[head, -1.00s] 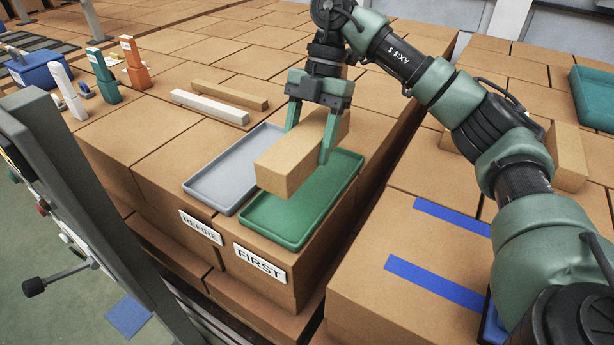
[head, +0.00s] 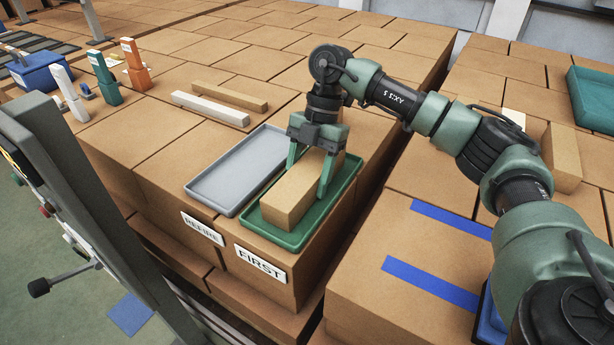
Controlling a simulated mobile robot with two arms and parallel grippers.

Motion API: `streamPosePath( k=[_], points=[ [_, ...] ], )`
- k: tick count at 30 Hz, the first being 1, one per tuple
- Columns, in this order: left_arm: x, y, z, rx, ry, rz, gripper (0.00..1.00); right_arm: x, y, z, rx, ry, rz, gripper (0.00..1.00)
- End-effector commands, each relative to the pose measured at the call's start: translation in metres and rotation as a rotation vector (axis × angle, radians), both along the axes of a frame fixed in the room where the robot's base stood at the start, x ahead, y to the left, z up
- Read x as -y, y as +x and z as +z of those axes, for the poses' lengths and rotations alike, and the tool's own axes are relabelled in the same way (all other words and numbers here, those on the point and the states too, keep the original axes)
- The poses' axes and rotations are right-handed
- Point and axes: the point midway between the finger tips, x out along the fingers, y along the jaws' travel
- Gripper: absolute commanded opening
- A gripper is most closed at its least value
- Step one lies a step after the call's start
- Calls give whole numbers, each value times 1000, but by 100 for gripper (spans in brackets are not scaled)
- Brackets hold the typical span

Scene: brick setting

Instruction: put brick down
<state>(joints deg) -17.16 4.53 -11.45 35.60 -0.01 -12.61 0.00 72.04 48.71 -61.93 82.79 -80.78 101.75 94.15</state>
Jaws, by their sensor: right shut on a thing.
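A tan brick (head: 293,203) is in the green tray (head: 341,192) beside the label reading FIRST (head: 261,264). It lies lengthwise along the tray and looks low inside the rim; I cannot tell whether it touches the tray floor. My right gripper (head: 307,180) points down from above with one finger on each side of the brick, shut on it. The grey tray (head: 226,177), with the label REFIRE (head: 202,229), is empty to the left of the green tray. My left gripper is not in view.
A white bar (head: 210,108) and a tan bar (head: 229,95) lie behind the trays. White, teal and orange upright pieces (head: 133,64) stand at the back left. Another tan brick (head: 562,158) and a teal tray (head: 591,98) are at the right. Blue tape strips (head: 432,284) mark the right-hand surface.

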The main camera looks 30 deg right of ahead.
Motion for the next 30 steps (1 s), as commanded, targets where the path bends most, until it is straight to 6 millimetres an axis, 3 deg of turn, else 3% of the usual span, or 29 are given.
streamPosePath(
  k=[1, 2, 4, 17, 30],
  points=[
    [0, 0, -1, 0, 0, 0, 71, 0, 0, -1, 1, 2, 0, 0],
    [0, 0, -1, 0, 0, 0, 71, 0, 0, -3, -1, 0, 0, 61],
    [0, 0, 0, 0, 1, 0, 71, 0, 0, -2, -1, 0, 0, 80],
    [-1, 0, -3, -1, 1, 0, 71, 1, 2, 5, 3, 2, 0, 80],
    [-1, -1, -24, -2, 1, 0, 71, 30, 19, 87, 3, 2, -2, 80]
  ],
)
